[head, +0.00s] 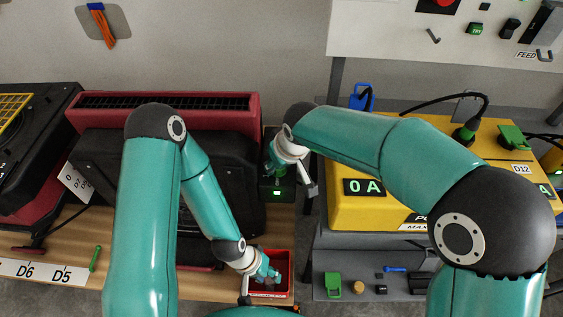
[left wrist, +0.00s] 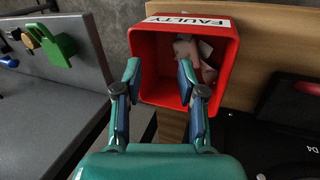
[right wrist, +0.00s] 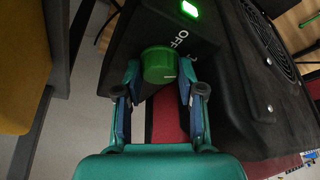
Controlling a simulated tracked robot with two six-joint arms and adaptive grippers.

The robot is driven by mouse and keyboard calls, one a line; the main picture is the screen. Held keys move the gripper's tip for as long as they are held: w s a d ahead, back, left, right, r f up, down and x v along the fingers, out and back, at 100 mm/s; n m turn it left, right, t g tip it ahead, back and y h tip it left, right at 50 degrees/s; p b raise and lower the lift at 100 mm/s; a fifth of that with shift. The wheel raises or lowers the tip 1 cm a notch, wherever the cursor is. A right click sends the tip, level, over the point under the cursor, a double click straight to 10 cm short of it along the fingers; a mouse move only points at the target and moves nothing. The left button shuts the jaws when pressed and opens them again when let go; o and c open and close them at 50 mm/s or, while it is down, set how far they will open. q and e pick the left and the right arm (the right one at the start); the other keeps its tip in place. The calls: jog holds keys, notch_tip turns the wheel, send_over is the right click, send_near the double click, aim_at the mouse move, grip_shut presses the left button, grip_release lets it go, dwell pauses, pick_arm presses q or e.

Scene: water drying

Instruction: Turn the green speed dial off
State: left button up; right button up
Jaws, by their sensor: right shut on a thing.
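The green speed dial (right wrist: 158,65) is a round knob on a black control box (right wrist: 200,50), with the word OFF printed beside it. My right gripper (right wrist: 160,82) has its fingers on both sides of the dial and is shut on it in the right wrist view. In the head view my right gripper (head: 277,160) is at the box behind the red bin, and the dial is mostly hidden by it. My left gripper (left wrist: 160,90) is open, its fingers apart at the mouth of the red FAULTY bin (left wrist: 228,70).
A small green light (right wrist: 189,8) glows on the box near the dial. Crumpled pale pieces (left wrist: 195,55) lie in the red bin. A yellow power unit (head: 375,215) stands right of the box. A grey shelf (head: 330,262) with small parts is below it.

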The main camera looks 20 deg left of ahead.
jog(key=shift+w+d+r+n+p, duration=0.1)
jog(key=shift+w+d+n+p, duration=0.05)
jog(key=shift+n+p, duration=0.65)
jog(key=shift+n+g+y+p, duration=0.3)
jog(key=shift+n+g, duration=0.2)
jog(key=shift+n, duration=0.4)
jog(key=n+g, duration=0.1)
jog(key=n, duration=0.3)
jog(key=shift+w+g, duration=0.1)
jog(key=shift+g, duration=0.3)
jog(key=shift+n+g, duration=0.6)
jog(key=shift+n, duration=1.4)
jog(key=o, duration=0.9)
jog(key=shift+c, duration=0.2)
